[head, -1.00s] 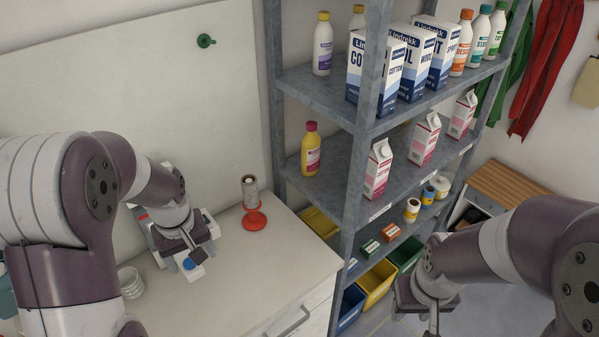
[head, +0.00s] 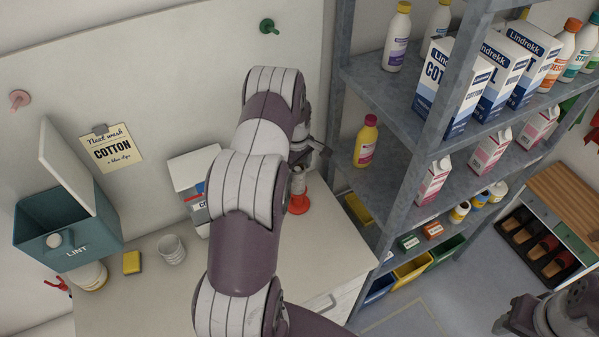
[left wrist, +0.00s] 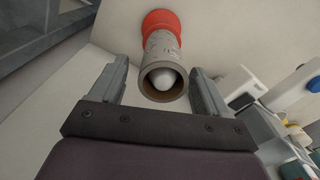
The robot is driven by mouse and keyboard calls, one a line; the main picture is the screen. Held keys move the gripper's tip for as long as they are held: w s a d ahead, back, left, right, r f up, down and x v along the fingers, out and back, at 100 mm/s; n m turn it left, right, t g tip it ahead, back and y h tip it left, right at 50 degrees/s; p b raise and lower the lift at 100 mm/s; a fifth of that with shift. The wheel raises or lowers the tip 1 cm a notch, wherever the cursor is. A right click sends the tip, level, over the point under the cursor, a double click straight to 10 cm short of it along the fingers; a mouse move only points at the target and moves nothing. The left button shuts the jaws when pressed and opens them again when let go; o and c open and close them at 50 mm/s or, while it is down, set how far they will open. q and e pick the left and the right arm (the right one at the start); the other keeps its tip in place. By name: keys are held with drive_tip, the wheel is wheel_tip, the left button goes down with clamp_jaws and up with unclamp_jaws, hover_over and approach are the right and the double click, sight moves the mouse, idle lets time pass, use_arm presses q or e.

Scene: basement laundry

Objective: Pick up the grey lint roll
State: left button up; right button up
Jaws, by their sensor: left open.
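The grey lint roll (head: 297,182) stands upright on a red stand (head: 299,204) on the white worktop, partly hidden by my left arm in the head view. In the left wrist view, the roll (left wrist: 162,66) shows its open end, with a pale rounded tip inside and the red base (left wrist: 160,20) beyond. My left gripper (left wrist: 157,76) is open, with one finger on each side of the roll and gaps on both sides. In the head view it is at the roll (head: 308,152). My right gripper (head: 512,318) is at the lower right, partly cut off.
A grey shelf rack (head: 396,105) with bottles and cartons stands right of the roll. A white box (head: 190,172), a white cup (head: 171,249), a yellow block (head: 132,262) and an open teal lint bin (head: 70,228) are to the left. The worktop's front right is clear.

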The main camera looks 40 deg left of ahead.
use_arm(q)
wheel_tip(320, 180, down, 2)
drive_tip(key=shift+f+p, duration=0.15)
drive_tip(key=shift+p, duration=0.25)
drive_tip(key=shift+s+f, duration=0.15)
drive_tip(key=shift+f, duration=0.15)
drive_tip(key=c, duration=1)
drive_tip(key=shift+r, duration=0.15)
